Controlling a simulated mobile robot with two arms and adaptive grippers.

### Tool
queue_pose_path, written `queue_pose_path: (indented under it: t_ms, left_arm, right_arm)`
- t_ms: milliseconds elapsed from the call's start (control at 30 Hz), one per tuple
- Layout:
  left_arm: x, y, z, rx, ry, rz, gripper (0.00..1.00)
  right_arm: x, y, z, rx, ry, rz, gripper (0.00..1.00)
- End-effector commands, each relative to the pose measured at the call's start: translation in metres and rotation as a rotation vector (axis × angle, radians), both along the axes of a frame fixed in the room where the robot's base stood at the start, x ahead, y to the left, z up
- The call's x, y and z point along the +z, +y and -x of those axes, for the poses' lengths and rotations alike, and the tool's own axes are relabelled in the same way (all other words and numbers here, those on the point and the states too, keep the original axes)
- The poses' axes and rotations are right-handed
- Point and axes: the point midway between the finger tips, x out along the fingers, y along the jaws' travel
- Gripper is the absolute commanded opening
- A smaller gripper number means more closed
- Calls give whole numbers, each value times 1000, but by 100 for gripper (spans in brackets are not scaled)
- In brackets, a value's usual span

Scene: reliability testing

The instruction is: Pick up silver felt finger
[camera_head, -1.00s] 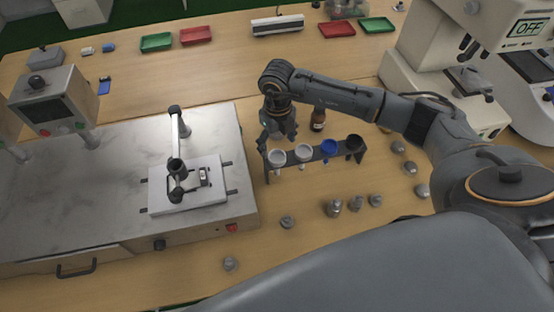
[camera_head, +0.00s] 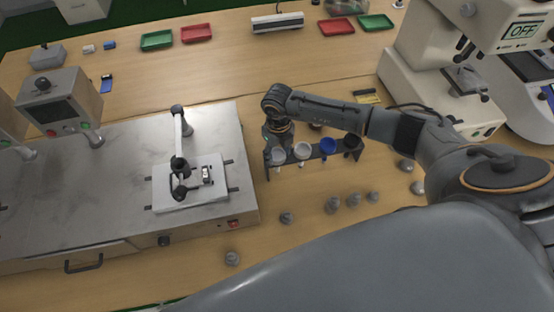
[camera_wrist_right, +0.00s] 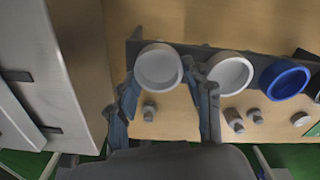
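A dark rack (camera_head: 318,158) holds a row of cup-topped pieces: a pale grey one at the left end (camera_head: 277,157), a white one (camera_head: 302,151), a blue one (camera_head: 328,147) and a black one (camera_head: 351,142). The pale grey leftmost piece looks like the silver felt finger; its round cup shows in the wrist view (camera_wrist_right: 158,69). My right gripper (camera_wrist_right: 168,98) is open, with one finger on each side of this cup. I cannot tell whether the fingers touch it. In the head view the right gripper (camera_head: 278,143) partly hides the cup. My left gripper is not in view.
Several small metal weights (camera_head: 333,204) lie on the table in front of the rack. A metal-topped machine (camera_head: 110,175) stands close on the left. A white instrument (camera_head: 430,90) stands at the right. Red and green trays (camera_head: 156,41) lie at the back.

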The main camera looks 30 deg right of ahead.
Motion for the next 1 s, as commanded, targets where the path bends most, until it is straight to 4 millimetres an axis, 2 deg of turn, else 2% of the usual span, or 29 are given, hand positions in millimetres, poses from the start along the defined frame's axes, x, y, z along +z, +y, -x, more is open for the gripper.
queue_pose_path:
  t_ms: [33, 200, 467, 633, 767, 1000]
  left_arm:
    - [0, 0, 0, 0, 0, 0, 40]
    - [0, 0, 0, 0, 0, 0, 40]
    - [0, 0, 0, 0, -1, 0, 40]
    - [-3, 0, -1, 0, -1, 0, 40]
    - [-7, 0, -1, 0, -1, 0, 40]
    - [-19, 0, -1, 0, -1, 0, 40]
  right_arm:
    - [0, 0, 0, 0, 0, 0, 33]
    - [0, 0, 0, 0, 0, 0, 0]
    - [1, 0, 0, 0, -1, 0, 0]
    - [10, 0, -1, 1, -3, 0, 0]
    - [26, -1, -2, 0, -4, 0, 0]
    - [71, 0, -2, 1, -6, 0, 0]
